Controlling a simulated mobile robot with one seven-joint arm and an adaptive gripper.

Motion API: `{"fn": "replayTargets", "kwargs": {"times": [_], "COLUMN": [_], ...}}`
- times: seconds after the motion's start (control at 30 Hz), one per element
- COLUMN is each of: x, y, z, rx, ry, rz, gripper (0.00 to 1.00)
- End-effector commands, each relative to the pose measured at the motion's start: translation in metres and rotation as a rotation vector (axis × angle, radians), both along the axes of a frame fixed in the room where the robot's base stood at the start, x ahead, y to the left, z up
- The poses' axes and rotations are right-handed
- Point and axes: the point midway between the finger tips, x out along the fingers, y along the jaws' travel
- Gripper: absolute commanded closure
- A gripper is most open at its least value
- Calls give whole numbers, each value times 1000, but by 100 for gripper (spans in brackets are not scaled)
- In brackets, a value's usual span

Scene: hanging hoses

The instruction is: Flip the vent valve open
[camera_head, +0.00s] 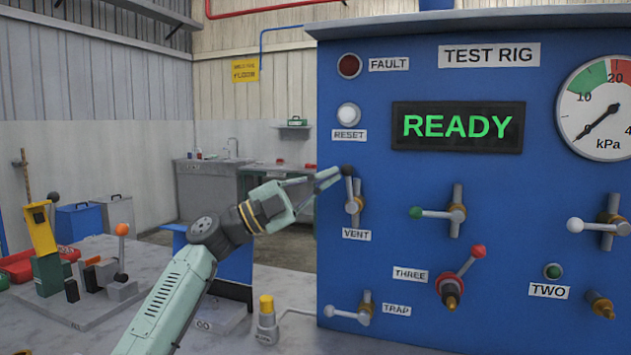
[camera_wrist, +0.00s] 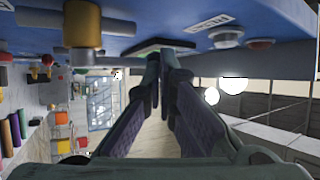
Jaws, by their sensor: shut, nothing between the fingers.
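The vent valve (camera_head: 353,206) sits at the left edge of the blue test rig panel, above its VENT label (camera_head: 357,235). Its lever points up, roughly along the short vertical pipe behind it, and ends in a black knob (camera_head: 347,169). My gripper (camera_head: 338,174) comes in from the left, with its fingertips right beside the knob; I cannot tell whether they touch it. The fingers are closed together with nothing between them. In the wrist view my gripper (camera_wrist: 168,60) shows the fingertips meeting near the panel, and a brass valve body (camera_wrist: 83,25) at upper left.
The panel also carries a green-knobbed lever (camera_head: 436,213), a red-knobbed THREE valve (camera_head: 462,275), a TRAP lever (camera_head: 347,314) and a white RESET button (camera_head: 348,115). The display (camera_head: 458,126) reads READY. A bench (camera_head: 90,320) with several fittings stands at left.

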Motion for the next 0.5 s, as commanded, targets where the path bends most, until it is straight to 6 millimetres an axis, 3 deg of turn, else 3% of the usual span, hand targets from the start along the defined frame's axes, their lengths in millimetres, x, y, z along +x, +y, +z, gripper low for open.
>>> {"fn": "replayTargets", "kwargs": {"times": [0.27, 0.5], "x": [0, -1], "y": [-1, -15], "z": [1, 15], "rx": [3, 129], "ry": [-1, -42], "rz": [0, 0], "gripper": [100, 100]}}
